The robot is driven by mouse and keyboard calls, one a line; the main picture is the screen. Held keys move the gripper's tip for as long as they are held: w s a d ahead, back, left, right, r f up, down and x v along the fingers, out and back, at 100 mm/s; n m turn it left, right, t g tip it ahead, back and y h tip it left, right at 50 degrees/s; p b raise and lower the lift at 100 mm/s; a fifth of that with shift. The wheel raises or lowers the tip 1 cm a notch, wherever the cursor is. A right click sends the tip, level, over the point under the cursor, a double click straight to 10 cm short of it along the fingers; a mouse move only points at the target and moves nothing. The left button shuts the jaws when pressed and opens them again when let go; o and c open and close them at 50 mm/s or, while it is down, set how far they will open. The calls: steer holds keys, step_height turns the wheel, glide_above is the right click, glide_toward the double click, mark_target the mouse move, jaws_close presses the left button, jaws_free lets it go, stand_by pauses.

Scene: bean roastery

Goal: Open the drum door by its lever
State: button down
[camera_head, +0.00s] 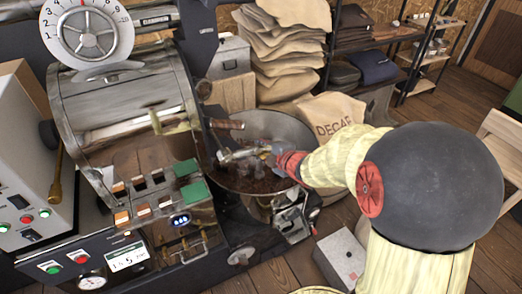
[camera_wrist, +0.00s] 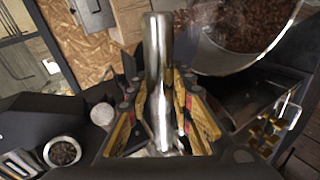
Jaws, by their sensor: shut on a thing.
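A shiny metal lever (camera_wrist: 157,50) stands between the yellow-padded fingers of my gripper (camera_wrist: 159,95) in the wrist view. The fingers are shut on it, and its rounded end sticks out beyond them. In the head view, my gripper (camera_head: 264,153) reaches in from the right, in front of the round bean tray, with the metal lever (camera_head: 236,156) at its tip. The roaster drum (camera_head: 125,95) is the large metal cylinder at the left. I cannot make out the drum door's edges or whether it stands open.
The round cooling tray (camera_head: 298,128) with dark beans lies behind and below my gripper. A wooden handle (camera_head: 228,124) juts out just above it. Sacks (camera_head: 285,50) are stacked behind.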

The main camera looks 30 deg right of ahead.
steer(key=shift+r, duration=0.1)
steer(key=c, duration=1.6)
jaws_free()
steer(key=shift+o, duration=0.2)
steer(key=v, duration=1.2)
